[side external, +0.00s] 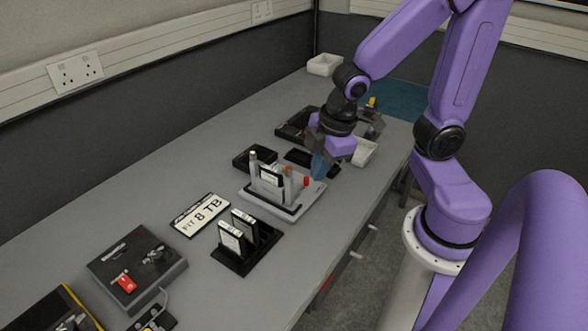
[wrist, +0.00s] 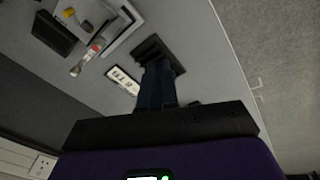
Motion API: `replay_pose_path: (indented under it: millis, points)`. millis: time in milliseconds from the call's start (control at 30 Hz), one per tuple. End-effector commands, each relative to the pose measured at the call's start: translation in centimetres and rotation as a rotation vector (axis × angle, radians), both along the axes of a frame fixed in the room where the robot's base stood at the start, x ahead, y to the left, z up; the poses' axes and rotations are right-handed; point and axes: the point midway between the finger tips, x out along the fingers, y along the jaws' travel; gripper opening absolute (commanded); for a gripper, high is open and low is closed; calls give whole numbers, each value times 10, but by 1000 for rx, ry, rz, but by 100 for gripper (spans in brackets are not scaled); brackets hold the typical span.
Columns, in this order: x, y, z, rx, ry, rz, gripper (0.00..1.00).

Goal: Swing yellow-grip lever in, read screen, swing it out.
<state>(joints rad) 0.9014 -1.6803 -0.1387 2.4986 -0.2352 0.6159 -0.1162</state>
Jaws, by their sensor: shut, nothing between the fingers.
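A grey dock (side external: 290,211) stands mid-bench with a dark drive with a white label (side external: 271,179) upright in it. Several posts rise from it: one with a pale yellowish top (side external: 253,156), one with an orange-red top (side external: 288,170), and a red knob (side external: 306,181). A small yellow part (wrist: 68,12) shows at the top left of the wrist view. I cannot tell which one is the yellow-grip lever. My gripper (side external: 318,172), with blue fingers, is shut and empty, close above the dock's far right end. The fingers also show in the wrist view (wrist: 158,85). No readable screen shows.
A sign reading "FIT 8 TB" (side external: 201,215) lies nearer, beside a black rack (side external: 240,266) holding two drives. A dark box with a red switch (side external: 137,268) stands nearer still. Bare bench runs along the left.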

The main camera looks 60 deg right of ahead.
Motion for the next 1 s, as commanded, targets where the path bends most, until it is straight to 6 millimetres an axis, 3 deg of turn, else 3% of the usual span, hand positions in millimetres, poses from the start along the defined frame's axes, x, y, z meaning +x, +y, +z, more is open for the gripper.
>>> replay_pose_path:
  millis: [200,500,733,1000]
  points:
    - [59,-33,-19,-21,-102,13,0]
    - [112,-85,-46,-28,-194,77,0]
    - [130,-123,-66,-6,-236,129,0]
    - [134,-167,-93,71,-288,191,0]
